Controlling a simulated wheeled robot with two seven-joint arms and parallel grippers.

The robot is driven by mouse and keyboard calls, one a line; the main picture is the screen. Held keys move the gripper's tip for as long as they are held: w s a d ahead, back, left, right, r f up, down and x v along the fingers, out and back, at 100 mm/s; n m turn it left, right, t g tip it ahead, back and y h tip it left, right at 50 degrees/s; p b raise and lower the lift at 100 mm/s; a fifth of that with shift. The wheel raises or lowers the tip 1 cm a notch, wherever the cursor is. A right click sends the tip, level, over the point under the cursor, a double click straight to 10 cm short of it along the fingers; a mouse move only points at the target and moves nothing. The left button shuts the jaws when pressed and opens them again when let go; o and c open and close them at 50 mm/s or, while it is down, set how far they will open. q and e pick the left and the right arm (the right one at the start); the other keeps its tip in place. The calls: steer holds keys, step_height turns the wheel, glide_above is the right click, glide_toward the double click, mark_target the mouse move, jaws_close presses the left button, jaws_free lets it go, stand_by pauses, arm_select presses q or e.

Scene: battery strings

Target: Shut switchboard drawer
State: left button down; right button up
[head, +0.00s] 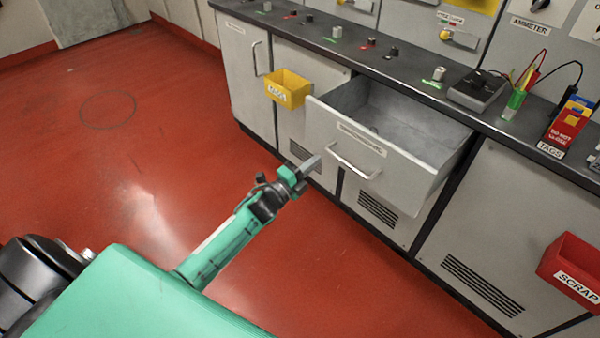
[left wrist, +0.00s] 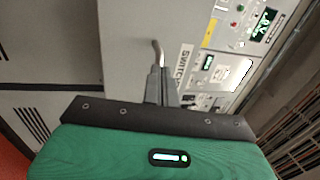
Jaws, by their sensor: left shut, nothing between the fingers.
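The grey switchboard drawer (head: 385,150) stands pulled out from under the dark worktop in the head view, its inside open to view. Its front has a bar handle (head: 353,165) and a label strip. My left gripper (head: 314,165) is shut and empty, in front of the left part of the drawer front. In the left wrist view the closed fingers (left wrist: 161,80) point at the drawer front (left wrist: 130,60), with the handle (left wrist: 157,50) just past their tips. Whether they touch it, I cannot tell. My right gripper is not in view.
A yellow tag bin (head: 288,90) hangs on the cabinet left of the drawer, and a red scrap bin (head: 572,272) hangs at the right. A meter (head: 476,90), a pen cup and a tag box stand on the worktop (head: 420,78). The red floor (head: 150,150) at left is clear.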

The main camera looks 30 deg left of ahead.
arm_select(q)
steer(key=shift+x, duration=1.15)
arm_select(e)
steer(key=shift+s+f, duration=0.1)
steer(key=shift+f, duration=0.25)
arm_select(q)
steer(key=shift+w, duration=0.1)
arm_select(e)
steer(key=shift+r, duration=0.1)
